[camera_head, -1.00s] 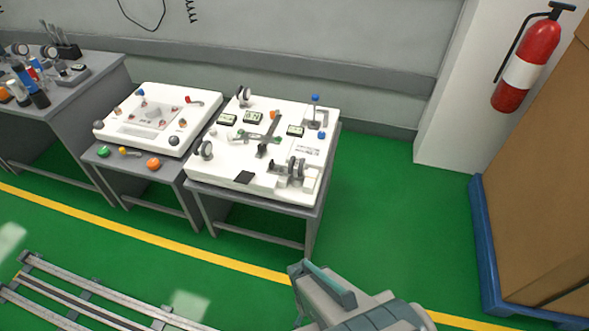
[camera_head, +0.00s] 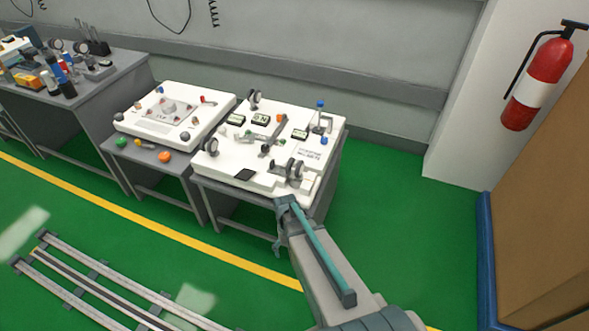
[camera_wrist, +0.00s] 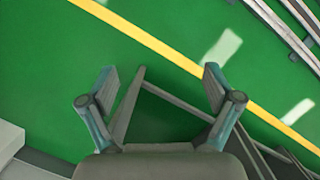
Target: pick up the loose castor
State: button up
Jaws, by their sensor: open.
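Several dark-wheeled castors sit on the white panel (camera_head: 222,171) of the right-hand table in the head view. One castor (camera_head: 254,99) is at the back left, one castor (camera_head: 212,146) is at the left edge, and a castor (camera_head: 295,171) is among grey fittings at the front right. I cannot tell which is loose. My gripper (camera_head: 283,222) is at the front right of that table, near its edge. In the wrist view my gripper (camera_wrist: 160,80) is open and empty, with green floor and grey table framing beyond its fingers. No castor shows there.
A second white panel (camera_head: 150,132) with small parts lies on the table to the left. A cluttered grey bench (camera_head: 125,72) is further left. Floor rails (camera_head: 95,285) run at the lower left.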

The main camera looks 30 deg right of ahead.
jog(key=w+d+r+m+t, duration=0.1)
jog(key=w+d+r, duration=0.3)
jog(key=w+r, duration=0.3)
jog(key=w+d+r+m+t, duration=0.1)
jog(key=w+d+r, duration=0.2)
jog(key=w+r, duration=0.35)
notch_tip(320, 180, up, 11)
jog(key=m+p, duration=0.1)
jog(key=m, duration=0.3)
send_over(295, 165)
jog(key=shift+w+t, duration=0.15)
jog(key=shift+t, duration=0.25)
jog(key=shift+d+r, duration=0.1)
jog(key=shift+r, duration=0.1)
jog(key=shift+m, duration=0.3)
jog(key=shift+f+p, duration=1.2)
jog(key=shift+f, duration=4.2)
jog(key=c, duration=1.2)
jog(key=shift+c, duration=0.2)
jog(key=shift+r, duration=0.15)
